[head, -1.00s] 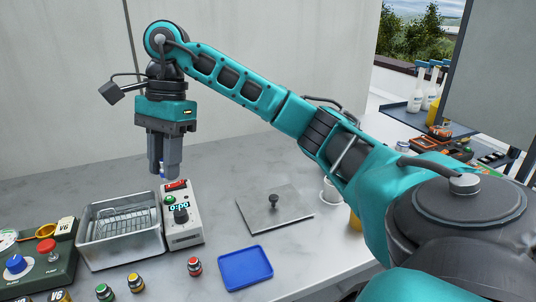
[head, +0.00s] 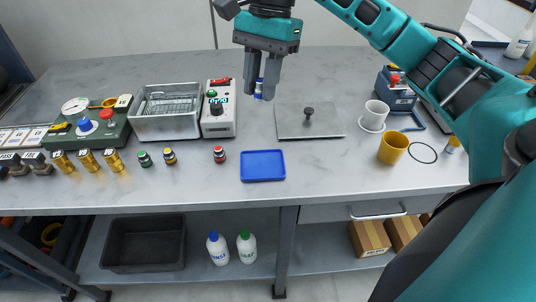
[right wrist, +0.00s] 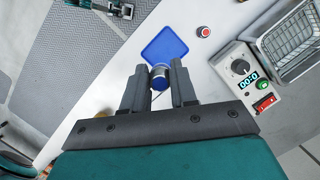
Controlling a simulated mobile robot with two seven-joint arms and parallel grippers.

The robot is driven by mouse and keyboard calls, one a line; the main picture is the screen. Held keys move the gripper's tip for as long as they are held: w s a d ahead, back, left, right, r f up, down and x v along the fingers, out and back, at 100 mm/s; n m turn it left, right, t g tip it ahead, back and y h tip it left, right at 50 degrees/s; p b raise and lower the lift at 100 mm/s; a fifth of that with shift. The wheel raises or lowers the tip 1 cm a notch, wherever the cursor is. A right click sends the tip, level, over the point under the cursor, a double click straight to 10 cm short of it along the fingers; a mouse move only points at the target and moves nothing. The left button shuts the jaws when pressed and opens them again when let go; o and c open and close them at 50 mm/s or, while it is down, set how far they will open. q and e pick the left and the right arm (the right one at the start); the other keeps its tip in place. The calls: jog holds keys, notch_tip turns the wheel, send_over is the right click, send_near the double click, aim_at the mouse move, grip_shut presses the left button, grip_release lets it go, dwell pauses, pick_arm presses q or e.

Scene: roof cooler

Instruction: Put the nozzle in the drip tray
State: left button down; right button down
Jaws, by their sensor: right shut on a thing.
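My right gripper (head: 262,92) hangs above the back of the bench, fingers pointing down. It is shut on a small blue and whitish cylinder, which I take to be the nozzle (head: 258,87); in the right wrist view the nozzle (right wrist: 159,77) shows silver and blue between the fingertips. The drip tray, a shallow blue rectangle (head: 262,166), lies flat and empty near the bench's front edge. In the head view it is below the gripper; it also shows beyond the fingertips in the right wrist view (right wrist: 164,46).
A grey plate with a knob (head: 309,123) lies right of and behind the tray. A timer box (head: 219,122) and metal basket bath (head: 165,126) stand to the left. A small red-topped fitting (head: 219,155) is left of the tray. Cups (head: 393,149) stand at right.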

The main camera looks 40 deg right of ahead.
aim_at(260, 168)
notch_tip(260, 168, down, 18)
jog(key=shift+f, duration=0.1)
dwell(0.4)
jog(key=shift+f, duration=0.15)
jog(key=c, duration=0.9)
grip_release()
jog(key=shift+r, duration=0.25)
jog(key=v, duration=1.1)
jog(key=shift+r+b, duration=0.3)
jog(key=shift+r, duration=0.15)
